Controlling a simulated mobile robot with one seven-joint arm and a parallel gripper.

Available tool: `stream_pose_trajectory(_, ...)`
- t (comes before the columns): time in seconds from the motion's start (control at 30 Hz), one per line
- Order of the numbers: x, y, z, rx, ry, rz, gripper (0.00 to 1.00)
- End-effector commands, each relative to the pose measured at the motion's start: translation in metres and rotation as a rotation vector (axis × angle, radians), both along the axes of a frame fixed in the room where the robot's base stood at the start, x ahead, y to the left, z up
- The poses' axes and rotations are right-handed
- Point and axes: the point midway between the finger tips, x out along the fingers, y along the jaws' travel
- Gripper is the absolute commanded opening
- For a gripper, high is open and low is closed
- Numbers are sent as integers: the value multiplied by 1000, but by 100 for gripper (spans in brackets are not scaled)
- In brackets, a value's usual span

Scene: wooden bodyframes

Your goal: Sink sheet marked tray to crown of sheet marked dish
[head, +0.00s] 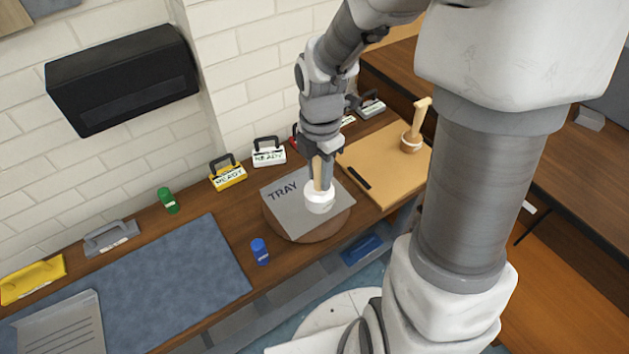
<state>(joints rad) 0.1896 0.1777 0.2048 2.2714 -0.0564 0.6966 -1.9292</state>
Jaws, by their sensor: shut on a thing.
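The grey sheet marked TRAY (290,215) lies flat over a round brown board (313,238) on the wooden counter, or just above it; I cannot tell if they touch. My gripper (321,165) is above this sheet, pointing down. It is shut on a light wooden handle (319,184) that rises from a white round base (320,202) on the sheet's right part. No sheet marked dish can be read in the head view; whether one lies under the tray sheet is hidden.
A wooden board (385,165) with another handled tool (411,140) and a black bar (359,178) lies to the right. A blue can (260,251), a green can (168,200) and a blue mat (165,285) are left. Signs line the wall, including a yellow one (228,177).

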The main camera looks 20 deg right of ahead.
Motion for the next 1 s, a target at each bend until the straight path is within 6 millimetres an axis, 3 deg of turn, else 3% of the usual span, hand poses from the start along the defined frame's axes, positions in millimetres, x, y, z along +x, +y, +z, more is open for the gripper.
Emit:
stream_pose_trajectory(0.17, 8, 0, 4, 1, 0, 1, 0)
stream_pose_trajectory(0.6, 84, 1, 15, 1, 0, 1, 0)
stream_pose_trajectory(1.0, 90, 0, -14, -1, 0, 0, 0)
